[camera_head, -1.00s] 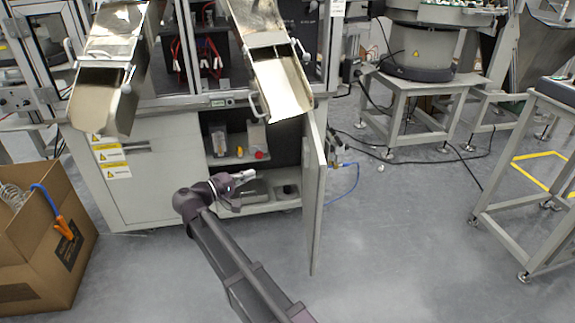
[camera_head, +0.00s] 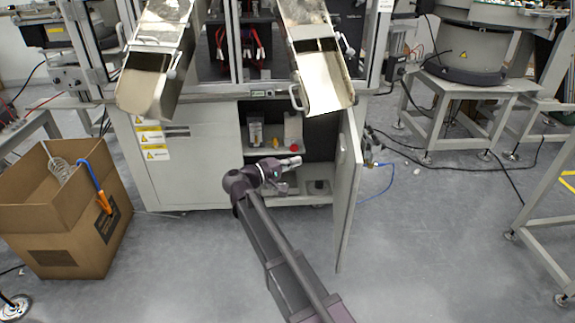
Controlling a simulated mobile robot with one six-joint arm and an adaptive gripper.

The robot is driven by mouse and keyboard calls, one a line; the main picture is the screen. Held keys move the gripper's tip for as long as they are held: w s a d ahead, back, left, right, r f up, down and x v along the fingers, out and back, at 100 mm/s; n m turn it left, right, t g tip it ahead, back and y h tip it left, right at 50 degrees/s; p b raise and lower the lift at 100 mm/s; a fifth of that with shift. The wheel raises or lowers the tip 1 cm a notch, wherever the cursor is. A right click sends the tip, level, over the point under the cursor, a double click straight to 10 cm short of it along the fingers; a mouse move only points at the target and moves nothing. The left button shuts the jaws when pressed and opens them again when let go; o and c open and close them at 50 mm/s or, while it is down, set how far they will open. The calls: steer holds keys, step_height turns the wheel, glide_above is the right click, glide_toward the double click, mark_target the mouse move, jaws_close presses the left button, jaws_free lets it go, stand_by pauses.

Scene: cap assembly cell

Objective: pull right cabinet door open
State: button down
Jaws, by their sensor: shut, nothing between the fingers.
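The right cabinet door (camera_head: 346,190) stands swung open toward me, its light grey panel seen nearly edge-on at the right side of the cabinet opening. My gripper (camera_head: 297,161) is in front of the open compartment, left of the door and apart from it in the picture. It is shut and empty, with its fingers pointing right toward the door's inner side. The door's handle cannot be made out. The left cabinet door (camera_head: 190,165) is shut.
Inside the cabinet, a shelf (camera_head: 262,150) holds small items, including a red button (camera_head: 293,149). Two metal chutes (camera_head: 155,85) (camera_head: 322,85) overhang the cabinet front. A cardboard box (camera_head: 50,245) stands at left, and a steel stand (camera_head: 470,95) at right.

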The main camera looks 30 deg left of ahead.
steer(key=w+d, duration=0.5)
steer(key=d, duration=0.2)
steer(key=shift+w, duration=0.3)
steer(key=shift+s, duration=0.1)
